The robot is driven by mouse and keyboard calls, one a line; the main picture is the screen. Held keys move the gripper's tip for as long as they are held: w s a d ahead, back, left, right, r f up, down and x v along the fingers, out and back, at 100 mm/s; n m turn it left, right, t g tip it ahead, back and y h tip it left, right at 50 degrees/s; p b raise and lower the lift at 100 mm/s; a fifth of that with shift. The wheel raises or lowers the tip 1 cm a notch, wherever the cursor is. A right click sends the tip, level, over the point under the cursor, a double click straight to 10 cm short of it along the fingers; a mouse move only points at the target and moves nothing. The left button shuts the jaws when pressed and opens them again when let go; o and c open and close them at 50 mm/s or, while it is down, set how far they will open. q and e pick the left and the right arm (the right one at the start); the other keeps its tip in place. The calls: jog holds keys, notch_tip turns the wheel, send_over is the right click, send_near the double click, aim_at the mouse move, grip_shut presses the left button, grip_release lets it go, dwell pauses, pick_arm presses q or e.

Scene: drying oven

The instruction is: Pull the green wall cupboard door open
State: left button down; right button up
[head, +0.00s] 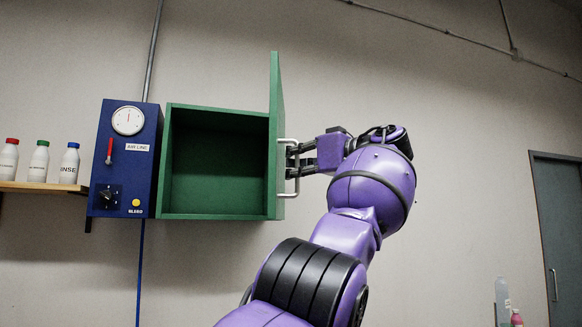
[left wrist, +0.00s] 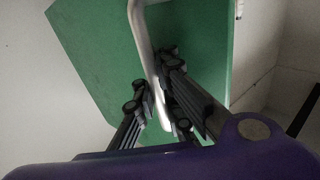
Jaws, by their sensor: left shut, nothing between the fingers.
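The green wall cupboard (head: 218,217) hangs on the wall with its front open and its inside empty. Its green door (head: 275,120) hinges at the right side and stands swung out towards me, seen nearly edge-on. The pale bar handle (head: 294,194) is on the door's outer face. My left gripper (head: 295,157) is at the handle, coming from the right, shut with nothing held. In the left wrist view the fingers (left wrist: 155,95) lie close beside the handle (left wrist: 145,45), in front of the door (left wrist: 95,50); exact contact is unclear. My right gripper is not in view.
A blue air-line panel (head: 127,170) with a gauge stands just left of the cupboard. A shelf (head: 40,187) with several white bottles is at far left. A grey door (head: 556,230) and bottles are at the right. The wall between is bare.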

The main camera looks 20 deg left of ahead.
pick_arm(q)
jog(key=shift+d+f, duration=0.2)
jog(key=shift+f, duration=0.15)
jog(key=c, duration=1.8)
grip_release()
jog(key=shift+s+d+r, duration=0.4)
jog(key=shift+s, duration=0.1)
jog(key=shift+c, duration=0.2)
jog(key=shift+a, duration=0.25)
jog(key=v, duration=1.2)
